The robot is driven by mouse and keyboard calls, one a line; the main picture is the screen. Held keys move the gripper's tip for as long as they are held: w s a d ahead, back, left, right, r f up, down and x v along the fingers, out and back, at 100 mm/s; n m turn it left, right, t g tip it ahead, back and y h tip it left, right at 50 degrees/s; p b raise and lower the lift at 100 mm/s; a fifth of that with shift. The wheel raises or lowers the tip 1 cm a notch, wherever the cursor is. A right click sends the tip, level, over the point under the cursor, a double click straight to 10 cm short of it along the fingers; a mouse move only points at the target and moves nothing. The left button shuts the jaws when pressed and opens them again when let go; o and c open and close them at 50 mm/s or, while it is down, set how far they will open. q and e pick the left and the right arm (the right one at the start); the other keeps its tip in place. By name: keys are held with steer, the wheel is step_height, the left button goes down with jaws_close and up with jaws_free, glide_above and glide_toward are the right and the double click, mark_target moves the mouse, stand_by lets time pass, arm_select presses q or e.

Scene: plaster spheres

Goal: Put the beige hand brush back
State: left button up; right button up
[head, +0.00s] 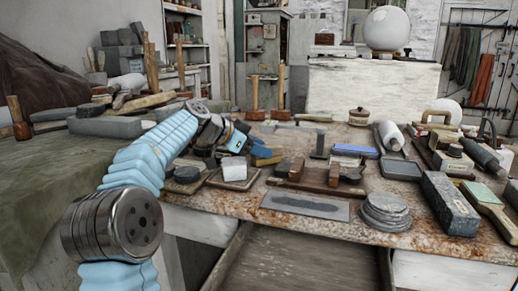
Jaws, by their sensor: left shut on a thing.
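My left arm reaches in from the left over the workbench. Its gripper (243,143) is shut, seen from behind, with its fingertips largely hidden. A small tan-yellow piece (264,154) shows just beyond the fingers; it appears to be the beige hand brush in the grip. Most of its shape is hidden, and I cannot tell whether it touches the bench. My right gripper is not in view.
The rusty workbench (245,208) is crowded. A stack of grey discs (386,212) and a dark stone block (450,203) stand at the front right. A grey plate (305,205) lies at the front edge, above an open drawer (295,262).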

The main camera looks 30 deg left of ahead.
arm_select(q)
steer(key=o, duration=0.8)
steer(key=shift+f, duration=0.15)
steer(key=o, duration=0.5)
steer(key=shift+r, duration=0.3)
steer(key=v, duration=1.2)
